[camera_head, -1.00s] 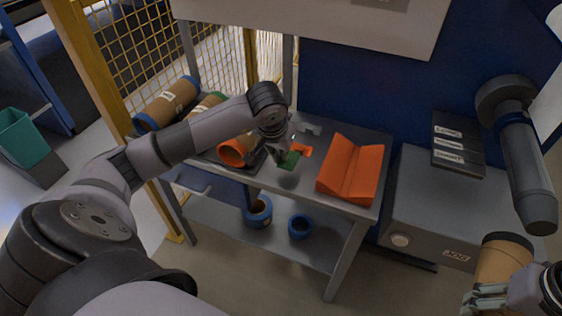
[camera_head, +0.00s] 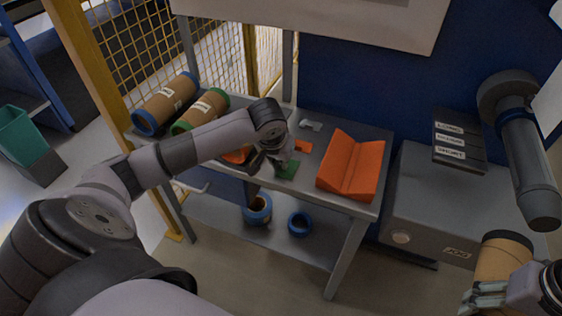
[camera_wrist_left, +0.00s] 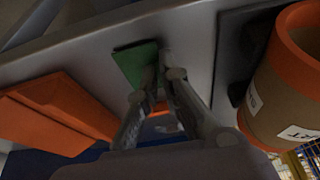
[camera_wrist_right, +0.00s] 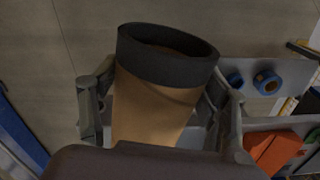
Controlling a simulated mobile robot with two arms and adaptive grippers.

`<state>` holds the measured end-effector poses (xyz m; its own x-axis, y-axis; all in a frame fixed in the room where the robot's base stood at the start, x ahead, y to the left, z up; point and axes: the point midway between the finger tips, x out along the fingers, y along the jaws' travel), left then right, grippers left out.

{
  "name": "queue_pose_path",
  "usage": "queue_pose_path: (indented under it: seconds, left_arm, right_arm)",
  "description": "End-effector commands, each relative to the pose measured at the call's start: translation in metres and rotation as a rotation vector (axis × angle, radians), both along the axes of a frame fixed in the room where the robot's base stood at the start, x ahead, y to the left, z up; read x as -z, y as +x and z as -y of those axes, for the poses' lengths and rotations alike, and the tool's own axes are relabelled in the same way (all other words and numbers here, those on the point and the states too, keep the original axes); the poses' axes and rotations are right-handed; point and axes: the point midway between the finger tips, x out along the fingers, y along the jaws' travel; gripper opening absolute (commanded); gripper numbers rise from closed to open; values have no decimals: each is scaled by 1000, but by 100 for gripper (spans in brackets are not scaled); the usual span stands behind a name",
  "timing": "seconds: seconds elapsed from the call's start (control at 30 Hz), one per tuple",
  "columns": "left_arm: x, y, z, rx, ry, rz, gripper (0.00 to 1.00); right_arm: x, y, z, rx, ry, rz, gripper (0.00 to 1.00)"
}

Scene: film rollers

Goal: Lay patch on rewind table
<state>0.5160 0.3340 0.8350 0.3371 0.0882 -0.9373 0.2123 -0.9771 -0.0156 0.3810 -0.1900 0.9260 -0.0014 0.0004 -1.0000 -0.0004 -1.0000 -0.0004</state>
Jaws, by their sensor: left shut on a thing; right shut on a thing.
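The green patch (camera_head: 287,170) is at the tips of my left gripper (camera_head: 281,158), over the near part of the grey rewind table (camera_head: 315,182). In the left wrist view the green patch (camera_wrist_left: 140,66) lies close to the table surface, with the shut fingers (camera_wrist_left: 162,72) at its edge. I cannot tell whether it touches the table. My right gripper (camera_wrist_right: 160,105) is shut around a brown film roller (camera_wrist_right: 155,108) with a black end, which also shows at the lower right of the head view (camera_head: 503,262), away from the table.
Blue-ended (camera_head: 166,104) and green-ended (camera_head: 202,111) rollers lie at the back left. An orange-ended roller (camera_wrist_left: 290,85) is close beside my left gripper.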

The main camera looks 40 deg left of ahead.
Motion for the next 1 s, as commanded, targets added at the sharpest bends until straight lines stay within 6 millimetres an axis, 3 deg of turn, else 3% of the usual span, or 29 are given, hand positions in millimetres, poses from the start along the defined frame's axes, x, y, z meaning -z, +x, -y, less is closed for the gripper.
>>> queue_pose_path:
  seconds: [0.13, 0.17, 0.43, 0.77, 0.93, 1.0]
  left_arm:
    - [1, 0, 0, 1, 0, 0, 0]
    - [1, 0, 0, 0, 0, 0, 7]
    - [1, 0, 0, 0, 0, 0, 25]
    - [-1, 0, 0, 0, 0, 0, 26]
    - [-16, 0, 1, 0, -1, -1, 26]
    - [-25, -3, 0, 2, 3, 6, 26]
  right_arm:
    - [1, 0, 0, 0, 0, 1, 30]
    - [1, 0, 0, 0, 0, 1, 30]
    - [1, 0, 0, 0, 0, 1, 30]
    - [-1, 0, 0, 0, 0, 1, 30]
    - [-18, 0, 0, 0, 1, 2, 30]
    - [-12, 0, 0, 0, 0, 0, 30]
